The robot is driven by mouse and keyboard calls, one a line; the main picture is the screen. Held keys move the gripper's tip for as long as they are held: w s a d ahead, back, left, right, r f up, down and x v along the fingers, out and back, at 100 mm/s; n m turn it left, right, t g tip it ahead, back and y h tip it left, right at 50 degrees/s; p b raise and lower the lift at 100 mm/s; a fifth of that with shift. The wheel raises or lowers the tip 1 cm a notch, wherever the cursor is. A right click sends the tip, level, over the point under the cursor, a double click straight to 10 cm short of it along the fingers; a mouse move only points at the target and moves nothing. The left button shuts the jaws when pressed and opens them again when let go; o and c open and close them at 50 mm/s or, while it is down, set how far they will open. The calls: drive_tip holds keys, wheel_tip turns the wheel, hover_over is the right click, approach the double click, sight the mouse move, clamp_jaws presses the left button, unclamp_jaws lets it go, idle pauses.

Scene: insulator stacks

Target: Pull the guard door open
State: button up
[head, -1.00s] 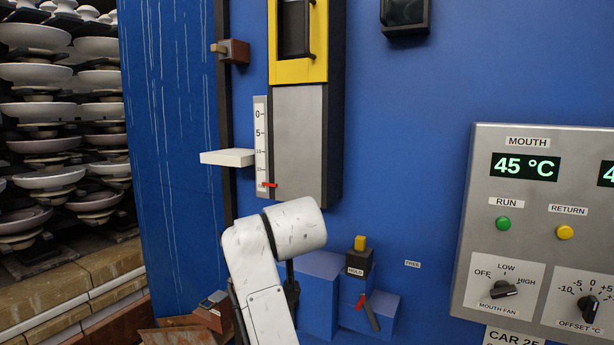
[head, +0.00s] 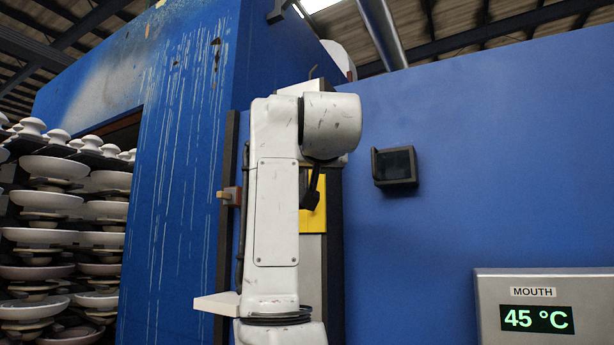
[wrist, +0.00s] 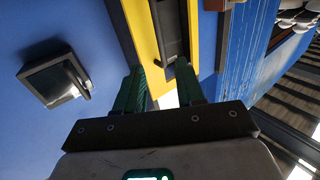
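The yellow-framed guard door (head: 312,213) is on the blue wall, mostly hidden behind my arm in the head view. In the wrist view its yellow frame (wrist: 139,30) and dark inner panel run down from the top edge. A black bar handle (wrist: 158,32) lies along the panel. My gripper (wrist: 158,70) is open, its two green fingers apart and pointing toward the door. The lower end of the handle shows between the fingertips in the picture; contact cannot be told. The door looks closed, though much is covered.
A black-framed box (head: 395,167) juts from the wall right of the door; it also shows in the wrist view (wrist: 55,80). A white ledge (head: 217,304) and a brown latch block (head: 230,196) stand left. A grey control panel (head: 545,300) is lower right. Insulator stacks (head: 50,230) fill the left.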

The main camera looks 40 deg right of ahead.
drive_tip(key=p+x, duration=0.4)
drive_tip(key=x, duration=0.5)
drive_tip(key=shift+w+d, duration=0.2)
drive_tip(key=shift+w, duration=0.15)
drive_tip(key=shift+f, duration=0.1)
drive_tip(key=shift+c, duration=0.2)
clamp_jaws()
